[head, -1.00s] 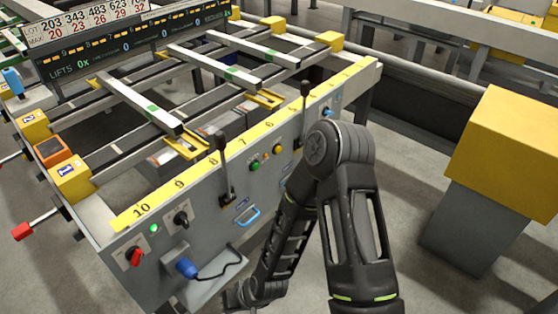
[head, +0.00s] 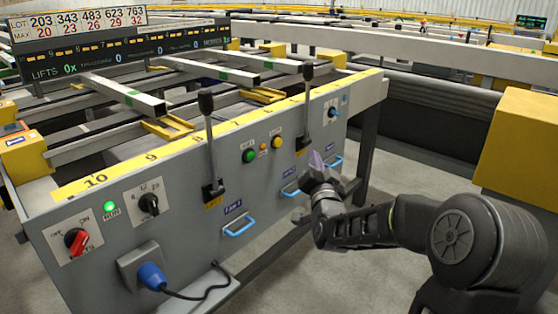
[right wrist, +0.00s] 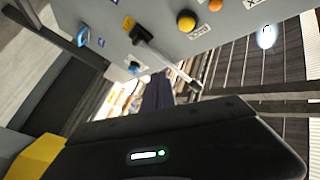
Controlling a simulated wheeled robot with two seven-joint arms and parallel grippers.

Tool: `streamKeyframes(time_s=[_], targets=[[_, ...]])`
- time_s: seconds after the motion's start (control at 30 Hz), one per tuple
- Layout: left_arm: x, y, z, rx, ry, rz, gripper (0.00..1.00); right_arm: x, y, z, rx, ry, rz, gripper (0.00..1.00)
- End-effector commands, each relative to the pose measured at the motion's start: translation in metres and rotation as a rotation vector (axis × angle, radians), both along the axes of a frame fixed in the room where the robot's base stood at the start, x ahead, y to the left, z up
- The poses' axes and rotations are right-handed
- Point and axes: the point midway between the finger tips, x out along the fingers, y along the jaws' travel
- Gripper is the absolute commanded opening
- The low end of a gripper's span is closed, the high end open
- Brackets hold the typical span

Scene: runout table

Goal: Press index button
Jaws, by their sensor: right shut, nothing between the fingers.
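A yellow button (head: 276,143) and a green button (head: 249,156) sit on the front of the grey control panel (head: 110,255), between two black levers. Their small labels are too blurred in the head view to tell which reads index. The yellow button also shows in the right wrist view (right wrist: 186,21), with a label beside it. My right gripper (head: 316,163) is shut and empty, apart from the buttons, to the right of and slightly below the yellow one. Its dark purplish fingers (right wrist: 157,92) show in the right wrist view. My left gripper is not in view.
The right lever (head: 306,95) stands close by the right gripper; another lever (head: 208,140) is left of the green button. Blue handles (head: 238,226) stick out below. A red switch (head: 76,241) and a blue plug (head: 151,276) are at left. A yellow block (head: 520,150) stands right.

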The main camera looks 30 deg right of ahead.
Motion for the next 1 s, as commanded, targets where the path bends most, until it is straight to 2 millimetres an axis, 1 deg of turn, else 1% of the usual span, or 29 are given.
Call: streamKeyframes(time_s=[0.33, 0.53, 0.77, 0.97, 1.0], targets=[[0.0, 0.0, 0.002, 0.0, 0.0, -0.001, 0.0, 0.0, 0.0, 0.001, 0.0, 0.0, -0.001, 0.0], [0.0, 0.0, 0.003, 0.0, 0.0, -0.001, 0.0, 0.008, 0.002, 0.0, 0.004, 0.001, 0.001, 0.0], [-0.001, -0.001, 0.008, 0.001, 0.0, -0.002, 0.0, 0.031, 0.01, 0.001, 0.005, 0.001, 0.001, 0.0], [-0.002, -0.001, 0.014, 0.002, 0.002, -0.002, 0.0, 0.057, 0.018, 0.001, 0.005, 0.002, 0.002, 0.0], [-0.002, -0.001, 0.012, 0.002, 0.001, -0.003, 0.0, 0.062, 0.019, 0.0, 0.004, 0.0, 0.001, 0.0]])
